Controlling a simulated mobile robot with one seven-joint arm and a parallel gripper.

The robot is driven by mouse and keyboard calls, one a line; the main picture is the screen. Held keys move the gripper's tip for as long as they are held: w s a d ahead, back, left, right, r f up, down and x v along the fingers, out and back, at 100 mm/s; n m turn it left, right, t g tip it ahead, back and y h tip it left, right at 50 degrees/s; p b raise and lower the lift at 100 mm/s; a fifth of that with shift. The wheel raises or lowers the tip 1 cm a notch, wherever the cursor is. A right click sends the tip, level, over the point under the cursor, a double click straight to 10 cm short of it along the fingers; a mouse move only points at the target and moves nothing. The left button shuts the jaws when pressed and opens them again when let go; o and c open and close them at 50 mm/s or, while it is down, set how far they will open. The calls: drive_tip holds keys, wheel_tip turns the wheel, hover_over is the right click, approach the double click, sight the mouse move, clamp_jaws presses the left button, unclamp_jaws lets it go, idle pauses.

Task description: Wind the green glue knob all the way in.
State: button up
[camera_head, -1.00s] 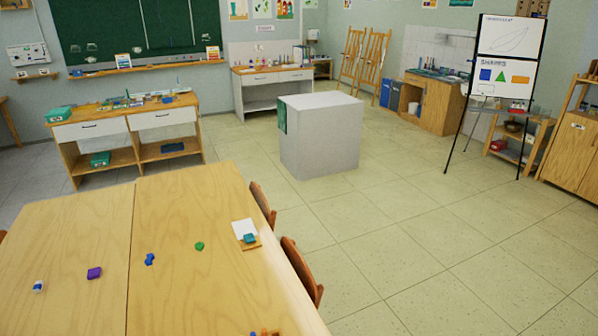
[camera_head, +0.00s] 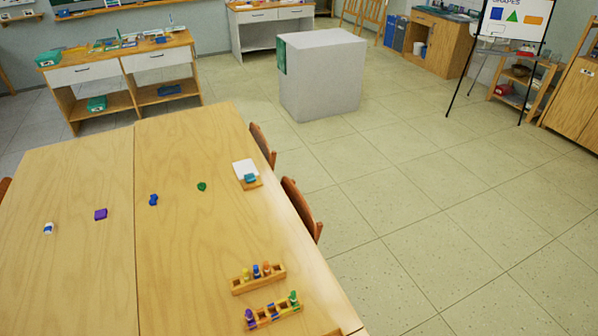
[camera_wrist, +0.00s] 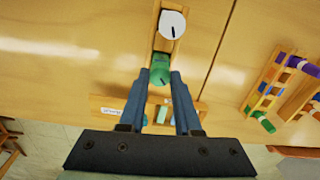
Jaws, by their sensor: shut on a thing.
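In the wrist view, the green glue knob (camera_wrist: 160,70) has a dark mark on its round end. My gripper (camera_wrist: 161,78) has its two fingers on either side of the knob and is shut on it. A white round knob (camera_wrist: 172,24) with a black mark is just beyond it, on the same narrow wooden holder (camera_wrist: 158,42). The fingers hide part of the green knob's sides, and how far in it sits cannot be seen. My gripper is not visible in the head view.
Two wooden racks (camera_head: 247,288) (camera_head: 262,321) with coloured glue sticks stand at the table's front right. Small items and a white pad (camera_head: 244,169) lie further back on the table (camera_head: 70,270). Chairs (camera_head: 302,208) stand along its right edge.

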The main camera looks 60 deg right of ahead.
drive_tip(key=n+p, duration=0.1)
drive_tip(key=n, duration=0.4)
drive_tip(key=shift+r+n, duration=0.1)
drive_tip(key=shift+n, duration=0.2)
drive_tip(key=n, duration=0.4)
drive_tip(key=shift+p, duration=0.4)
drive_tip(key=o, duration=1.4)
drive_tip(key=shift+o, duration=0.2)
